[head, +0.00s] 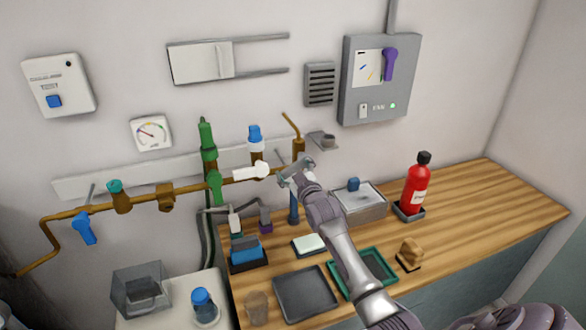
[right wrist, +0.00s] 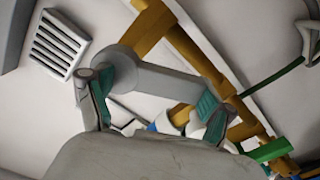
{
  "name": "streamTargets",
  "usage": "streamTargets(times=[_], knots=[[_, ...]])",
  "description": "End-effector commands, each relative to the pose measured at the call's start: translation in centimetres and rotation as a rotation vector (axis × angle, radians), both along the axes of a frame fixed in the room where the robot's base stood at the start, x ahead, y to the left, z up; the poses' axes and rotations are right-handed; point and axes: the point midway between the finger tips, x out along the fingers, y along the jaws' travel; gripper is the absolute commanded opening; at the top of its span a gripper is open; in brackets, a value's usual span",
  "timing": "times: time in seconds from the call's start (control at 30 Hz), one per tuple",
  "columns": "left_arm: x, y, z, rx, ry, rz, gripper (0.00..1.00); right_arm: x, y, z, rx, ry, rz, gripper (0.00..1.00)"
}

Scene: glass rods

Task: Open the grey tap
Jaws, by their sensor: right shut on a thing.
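The grey tap (right wrist: 160,80) shows in the right wrist view as a round hub with a lever running to the right, in front of a brown pipe. My right gripper (head: 297,172) is at the right end of the brown pipework in the head view. Its fingers, with green pads, stand on either side of the grey lever in the right wrist view, shut on it. In the head view the gripper hides most of the grey tap. My left gripper is not in view.
Nearby on the pipework (head: 150,195) are a white tap (head: 250,172), a green tap (head: 215,187) and a blue tap (head: 85,228). Below, the wooden counter (head: 470,200) holds a metal box (head: 365,208), a red bottle (head: 415,188) and trays. The counter's right part is clear.

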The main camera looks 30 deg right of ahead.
Motion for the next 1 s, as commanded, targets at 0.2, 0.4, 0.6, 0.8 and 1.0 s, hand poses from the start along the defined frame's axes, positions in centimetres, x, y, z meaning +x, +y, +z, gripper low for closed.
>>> streamTargets(times=[0.2, 0.4, 0.6, 0.8, 1.0], knots=[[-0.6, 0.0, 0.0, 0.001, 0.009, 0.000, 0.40, 0.0, 0.0, 0.0, 0.000, 0.000, 0.001, 0.20], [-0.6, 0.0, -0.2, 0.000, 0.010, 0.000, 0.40, 0.0, 0.0, -0.2, -0.026, 0.008, 0.000, 0.20], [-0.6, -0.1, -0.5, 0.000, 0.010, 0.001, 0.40, -0.1, -0.2, -0.6, -0.118, 0.030, 0.000, 0.20], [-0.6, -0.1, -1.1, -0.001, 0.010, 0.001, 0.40, -0.2, -0.5, -1.2, -0.275, 0.068, 0.001, 0.20], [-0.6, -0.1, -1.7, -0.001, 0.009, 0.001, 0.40, -0.3, -1.1, -1.8, -0.460, 0.113, 0.001, 0.20]])
